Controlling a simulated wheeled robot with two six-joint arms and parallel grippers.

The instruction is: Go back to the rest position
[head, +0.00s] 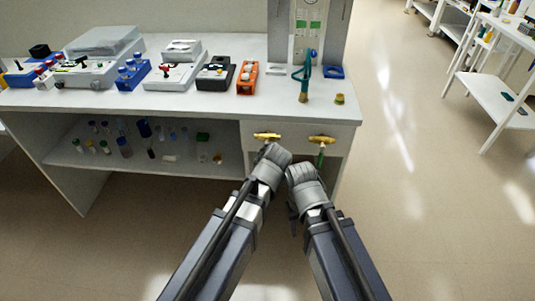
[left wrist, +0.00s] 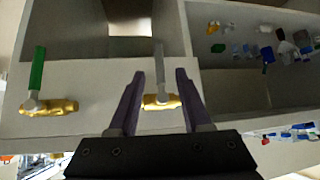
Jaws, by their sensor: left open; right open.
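Two brass valves sit on the white front panel of the bench. The left valve (head: 267,136) has a grey handle, seen in the left wrist view (left wrist: 160,101). The right valve (head: 321,139) has a green handle (head: 320,158), which also shows in the left wrist view (left wrist: 38,75). My left gripper (head: 271,158) is just in front of the left valve; its spread fingers (left wrist: 157,78) appear on either side of that valve in the wrist view, with no clear contact. My right gripper (head: 301,187) is open and empty, below the right valve; its fingers are mostly hidden.
Bottles and vials stand on the shelf below (head: 75,157). A white shelf rack (head: 490,95) stands at far right. The floor (head: 430,200) to the right is clear.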

